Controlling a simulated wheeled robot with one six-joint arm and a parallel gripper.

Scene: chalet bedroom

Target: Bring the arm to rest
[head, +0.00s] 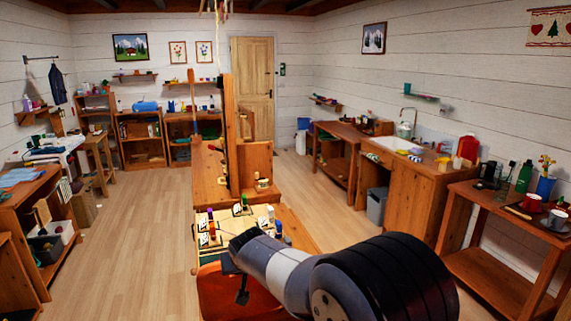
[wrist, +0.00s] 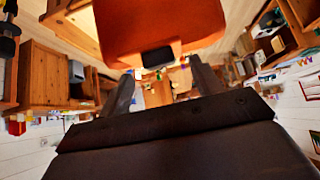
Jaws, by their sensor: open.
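My arm reaches from the lower right of the head view toward the middle. My gripper (head: 240,268) is at its far end, near the front edge of a wooden table (head: 291,232). In the wrist view my gripper (wrist: 161,70) is open, its two dark fingers well apart. Nothing shows between them but the distant room. The arm hides part of the table's front and right side.
Small items and cards lie on the table, with a tall wooden upright (head: 231,135) behind. An orange surface (head: 222,297) lies below the gripper. Wooden counters (head: 420,180) line the right wall. The floor (head: 140,230) at left is clear.

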